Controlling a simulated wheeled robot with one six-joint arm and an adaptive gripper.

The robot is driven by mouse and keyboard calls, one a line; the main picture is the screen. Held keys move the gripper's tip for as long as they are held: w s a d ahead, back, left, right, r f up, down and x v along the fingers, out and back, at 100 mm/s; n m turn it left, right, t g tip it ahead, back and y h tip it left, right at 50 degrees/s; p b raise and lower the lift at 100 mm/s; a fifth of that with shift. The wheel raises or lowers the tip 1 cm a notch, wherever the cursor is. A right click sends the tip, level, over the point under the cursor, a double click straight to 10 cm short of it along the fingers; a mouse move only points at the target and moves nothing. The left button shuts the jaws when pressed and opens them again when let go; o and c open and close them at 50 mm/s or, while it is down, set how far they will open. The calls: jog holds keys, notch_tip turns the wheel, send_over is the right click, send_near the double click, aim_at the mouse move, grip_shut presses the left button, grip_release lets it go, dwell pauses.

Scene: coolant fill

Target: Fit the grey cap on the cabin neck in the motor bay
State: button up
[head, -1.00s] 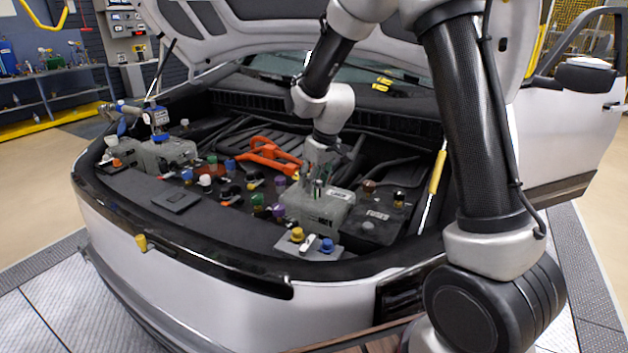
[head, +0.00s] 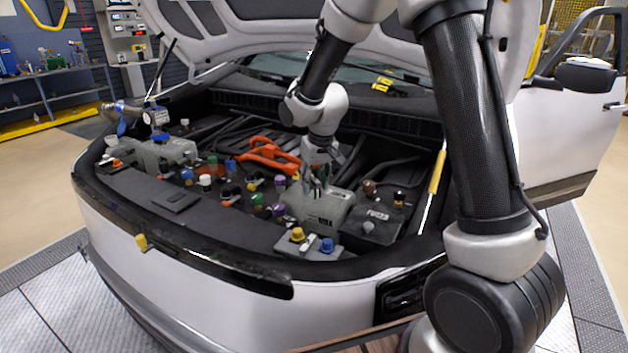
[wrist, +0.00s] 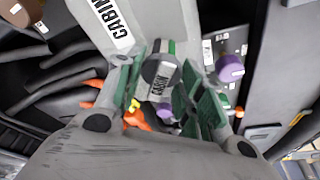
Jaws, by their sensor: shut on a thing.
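In the wrist view, a dark grey cap (wrist: 158,71) sits between the green-padded fingers of my gripper (wrist: 165,98), which is shut on it. A light grey piece marked CABIN shows beside the cap. A pale grey tank (wrist: 107,22) with a CABIN label lies at the top of the wrist view. In the head view, my gripper (head: 314,186) is over the pale grey tank (head: 320,208) at the front right of the motor bay. The fingers hide the neck there, and I cannot tell whether the cap touches it.
A purple cap (wrist: 230,68) is close beside the fingers. The black fuse box (head: 372,226) stands right of the tank. Yellow (head: 297,235) and blue (head: 327,245) caps stand in front. An orange handle-like part (head: 268,155) lies behind left. The raised hood is overhead.

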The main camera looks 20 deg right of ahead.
jog(key=shift+s+f+m+h, duration=0.15)
jog(key=shift+m+h, duration=0.25)
jog(key=shift+m, duration=0.8)
jog(key=o, duration=1)
jog(key=v, duration=1.2)
jog(key=shift+n+t, duration=0.3)
jog(key=shift+t, duration=0.3)
jog(key=s+d+r, duration=0.2)
jog(key=s+d, duration=0.3)
jog(key=s, duration=0.4)
jog(key=s+d+r, duration=0.2)
jog(key=s+d, duration=0.3)
jog(key=s, duration=0.5)
jog(key=s+d+r, duration=0.2)
jog(key=s+d, duration=0.3)
jog(key=s, duration=0.4)
jog(key=shift+s+r, duration=0.2)
